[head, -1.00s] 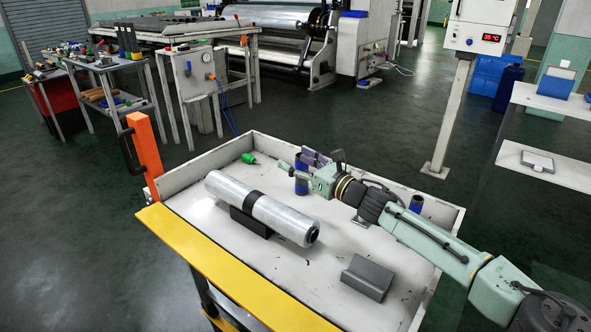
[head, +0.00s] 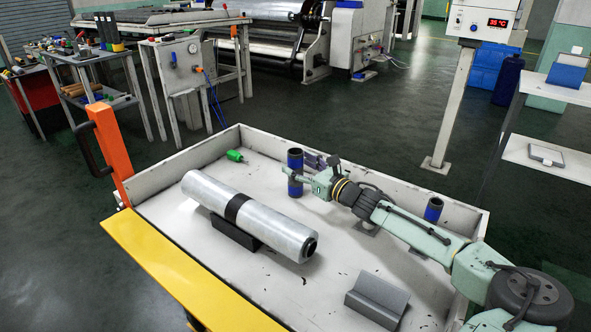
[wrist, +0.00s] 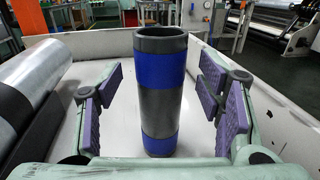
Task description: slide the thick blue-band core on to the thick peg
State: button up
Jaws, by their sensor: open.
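A blue-band core (head: 295,158) stands upright on the white tray floor near the back wall. It also shows in the wrist view (wrist: 160,103), with blue bands above and below a dark grey middle and an open dark rim. My gripper (head: 299,167) is open around this core. In the wrist view its purple-padded fingers (wrist: 160,85) stand on either side of the core, with a gap on both sides. A second blue-band core (head: 433,210) stands at the tray's right, partly hidden by my arm. I cannot tell which core is thicker. I see no peg clearly.
A film roll (head: 275,223) lies on a dark cradle (head: 232,232), left of the gripper. An empty grey cradle (head: 377,299) sits at the front right. A green object (head: 235,156) lies at the back left. Low tray walls (head: 385,172) surround the area.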

aim_at(301, 156)
jog(key=shift+x, duration=1.05)
jog(key=c, duration=1.3)
jog(key=shift+o, duration=0.2)
jog(key=shift+r, duration=0.1)
jog(key=shift+r, duration=0.45)
notch_tip(301, 156, up, 2)
jog(key=shift+r+b, duration=0.1)
jog(key=shift+b, duration=0.75)
jog(key=s+d+r+b, duration=0.1)
jog(key=s+d+b, duration=0.1)
jog(key=s, duration=0.5)
jog(key=s+d+b, duration=0.2)
jog(key=s+d, duration=0.1)
jog(key=s, duration=0.5)
jog(key=shift+r, duration=0.4)
